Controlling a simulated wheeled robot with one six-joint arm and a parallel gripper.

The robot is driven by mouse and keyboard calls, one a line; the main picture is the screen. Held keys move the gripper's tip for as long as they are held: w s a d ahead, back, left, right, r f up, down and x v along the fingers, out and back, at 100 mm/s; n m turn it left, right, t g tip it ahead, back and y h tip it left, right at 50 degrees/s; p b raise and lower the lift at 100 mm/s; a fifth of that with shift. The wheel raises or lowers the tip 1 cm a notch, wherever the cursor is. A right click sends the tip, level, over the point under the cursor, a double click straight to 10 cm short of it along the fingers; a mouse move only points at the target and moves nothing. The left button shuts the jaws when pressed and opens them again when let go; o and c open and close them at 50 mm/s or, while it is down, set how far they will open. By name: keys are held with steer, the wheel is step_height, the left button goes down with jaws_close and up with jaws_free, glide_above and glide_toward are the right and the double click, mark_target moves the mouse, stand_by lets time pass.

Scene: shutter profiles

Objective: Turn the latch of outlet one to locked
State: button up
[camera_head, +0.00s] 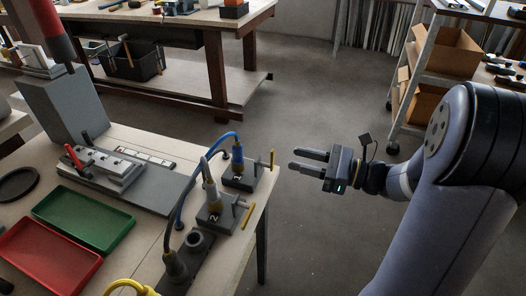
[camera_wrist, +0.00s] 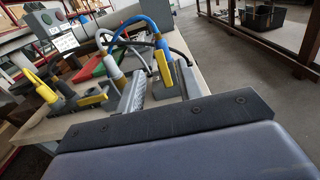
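Outlet one (camera_head: 238,183) is a dark block marked 1 near the table's right edge, with a blue plug (camera_head: 237,156) and blue cable in it. Its yellow latch (camera_head: 272,160) stands about upright on the side facing my gripper; the latch also shows in the wrist view (camera_wrist: 163,68), beside the blue plug (camera_wrist: 164,45). My gripper (camera_head: 294,160) is off the table edge, a short gap right of the latch. Its two fingers are apart, with nothing between them, and point left towards the latch.
Outlet two (camera_head: 214,218), marked 2, stands just in front, with a pale plug and a tilted yellow latch (camera_head: 247,216). Cables loop over the table. A green tray (camera_head: 84,219) and a red tray (camera_head: 48,258) lie left. The floor right of the table is clear.

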steer(key=x, duration=0.9)
steer(key=shift+a, duration=0.2)
jaws_close()
